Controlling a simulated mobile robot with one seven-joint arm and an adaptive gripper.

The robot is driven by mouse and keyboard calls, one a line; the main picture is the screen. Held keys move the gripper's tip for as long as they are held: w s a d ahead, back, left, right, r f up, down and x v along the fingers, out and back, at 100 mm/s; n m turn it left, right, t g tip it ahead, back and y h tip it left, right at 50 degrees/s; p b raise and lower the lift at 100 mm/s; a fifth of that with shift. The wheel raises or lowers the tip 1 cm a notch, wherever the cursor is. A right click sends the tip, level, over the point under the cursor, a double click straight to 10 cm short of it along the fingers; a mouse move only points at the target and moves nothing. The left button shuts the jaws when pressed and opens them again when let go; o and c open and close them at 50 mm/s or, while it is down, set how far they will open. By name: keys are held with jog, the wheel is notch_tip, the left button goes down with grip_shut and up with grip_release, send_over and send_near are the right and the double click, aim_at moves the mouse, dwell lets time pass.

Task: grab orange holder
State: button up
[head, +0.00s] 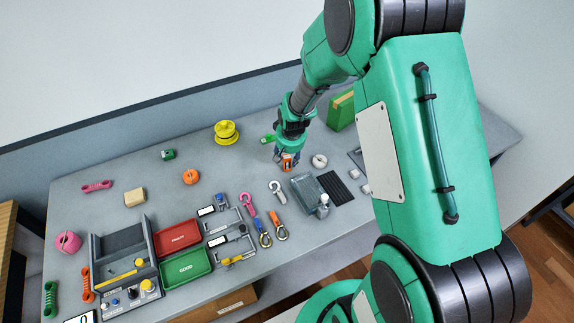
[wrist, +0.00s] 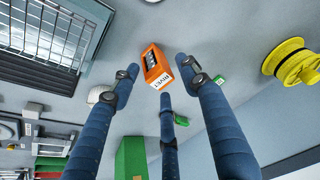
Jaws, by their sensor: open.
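The orange holder (wrist: 156,63) is a small box with dark slots in its top and a white label on one side. In the wrist view it sits on the grey table just beyond and between my fingertips. It also shows in the head view (head: 287,164), partly covered by my fingers. My gripper (wrist: 160,78) has its blue fingers spread apart, with nothing clasped. In the head view my gripper (head: 288,154) points down right over the holder. I cannot tell whether any finger touches it.
A white roll (head: 319,161) lies close on the right, and a green box (head: 342,112) stands behind. A small green item (head: 267,139) is behind left. A yellow spool (head: 227,132) stands at the back. A clear bin (head: 308,190) is in front. Bare table lies left of the holder.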

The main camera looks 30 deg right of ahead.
aim_at(287, 157)
jog(key=shift+c, duration=0.3)
grip_shut()
jog(key=shift+r, duration=0.15)
dwell(0.3)
notch_tip(287, 157, up, 10)
jog(key=p, duration=0.1)
jog(key=shift+p, duration=0.35)
dwell(0.6)
